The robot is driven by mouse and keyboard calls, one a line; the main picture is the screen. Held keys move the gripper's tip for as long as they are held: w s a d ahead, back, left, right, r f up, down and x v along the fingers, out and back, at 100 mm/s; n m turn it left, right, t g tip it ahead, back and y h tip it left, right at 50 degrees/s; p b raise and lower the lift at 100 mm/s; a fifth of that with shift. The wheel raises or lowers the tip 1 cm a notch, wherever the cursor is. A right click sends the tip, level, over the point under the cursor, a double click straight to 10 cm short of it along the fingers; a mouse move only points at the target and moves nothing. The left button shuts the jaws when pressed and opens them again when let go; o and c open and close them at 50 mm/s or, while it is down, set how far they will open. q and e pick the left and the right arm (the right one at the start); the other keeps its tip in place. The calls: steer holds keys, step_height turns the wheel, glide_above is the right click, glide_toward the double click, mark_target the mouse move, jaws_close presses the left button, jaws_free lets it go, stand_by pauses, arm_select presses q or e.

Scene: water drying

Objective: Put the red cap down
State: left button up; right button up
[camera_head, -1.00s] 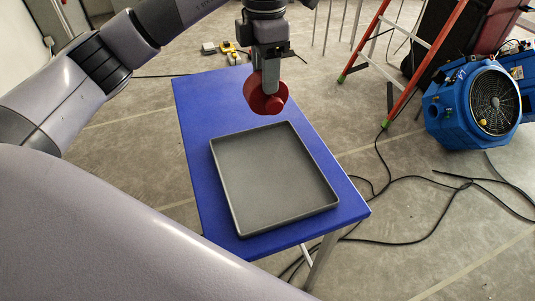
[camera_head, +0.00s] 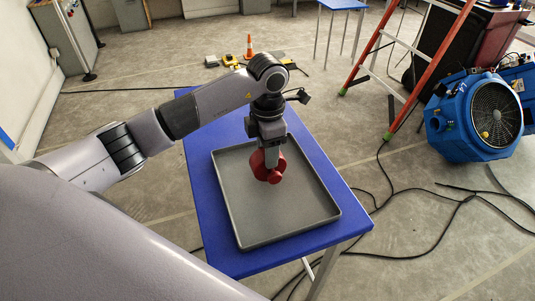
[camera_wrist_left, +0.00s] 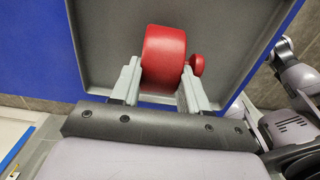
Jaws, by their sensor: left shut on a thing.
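The red cap (camera_head: 258,164) is a round red piece with a small knob on its side. It also fills the space between the fingers in the left wrist view (camera_wrist_left: 163,52). My left gripper (camera_head: 271,160) points down and is shut on the red cap; its two grey fingers (camera_wrist_left: 160,82) sit on either side of it. The cap is over the grey tray (camera_head: 235,215), within its rim. I cannot tell whether it touches the tray floor. My right gripper is not in view.
The tray lies on a blue table (camera_head: 200,170). The tray floor around the cap is empty. A blue fan (camera_head: 470,115) and an orange ladder (camera_head: 430,65) stand on the right. Black cables (camera_head: 430,218) lie on the floor. A small traffic cone (camera_head: 249,46) stands behind the table.

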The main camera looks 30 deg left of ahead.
arm_select(q)
steer(key=shift+f, duration=0.95)
steer(key=shift+f, duration=0.1)
steer(key=o, duration=1.2)
steer(key=shift+c, duration=0.2)
step_height(320, 180, up, 12)
steer(key=b, duration=0.1)
